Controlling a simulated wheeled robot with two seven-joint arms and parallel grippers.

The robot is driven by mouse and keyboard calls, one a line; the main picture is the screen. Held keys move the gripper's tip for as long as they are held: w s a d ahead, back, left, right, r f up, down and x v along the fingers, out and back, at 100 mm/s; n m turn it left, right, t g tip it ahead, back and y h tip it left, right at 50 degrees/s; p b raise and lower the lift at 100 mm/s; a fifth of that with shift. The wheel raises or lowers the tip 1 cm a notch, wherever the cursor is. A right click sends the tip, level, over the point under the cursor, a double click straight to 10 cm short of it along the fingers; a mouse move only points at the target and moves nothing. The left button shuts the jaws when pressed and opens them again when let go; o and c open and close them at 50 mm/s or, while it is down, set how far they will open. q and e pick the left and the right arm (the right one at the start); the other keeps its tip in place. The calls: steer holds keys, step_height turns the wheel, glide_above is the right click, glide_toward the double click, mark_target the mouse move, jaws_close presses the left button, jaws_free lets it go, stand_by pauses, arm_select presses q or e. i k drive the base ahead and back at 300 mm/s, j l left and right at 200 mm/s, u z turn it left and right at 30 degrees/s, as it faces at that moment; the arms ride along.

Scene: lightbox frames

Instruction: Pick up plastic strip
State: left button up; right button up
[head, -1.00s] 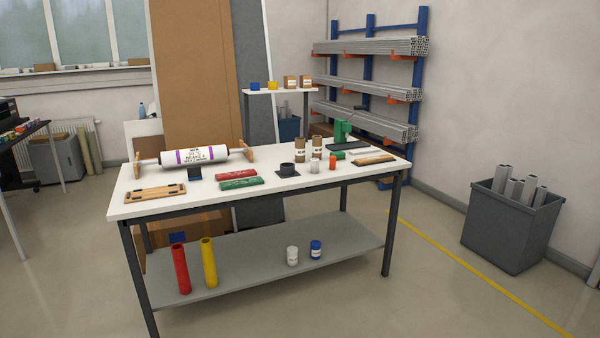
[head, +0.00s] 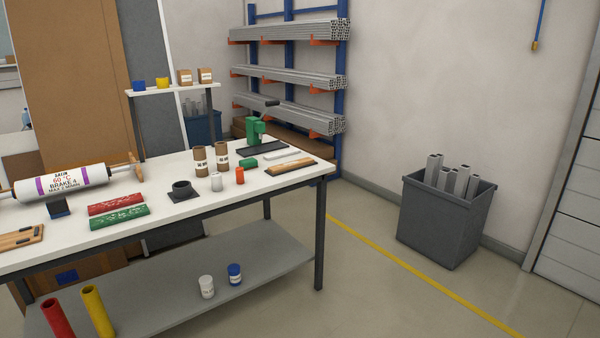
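A thin white strip (head: 281,159), which may be the plastic strip, lies flat near the right end of the white-topped workbench (head: 240,208). It sits between a dark flat tray (head: 268,148) and a wooden board with a dark edge (head: 291,167). It is small in the head view, and its material cannot be told. Neither of my grippers shows in the head view.
A green hand press (head: 256,130), brown tubes (head: 200,160), a green block (head: 248,164) and an orange cylinder (head: 240,175) stand near the strip. A grey bin (head: 445,222) holds metal profiles at right. Floor between bench and bin is clear.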

mark_target(271, 156)
steer(key=i+l+z, duration=0.1)
steer(key=i+z, duration=0.25)
steer(key=i, duration=0.65)
steer(key=i+l+u, duration=0.15)
steer(key=i+u, duration=0.35)
steer(key=i+l+u, duration=1.45)
steer(key=l, duration=0.2)
steer(key=k+j, duration=0.05)
steer(key=k, duration=0.05)
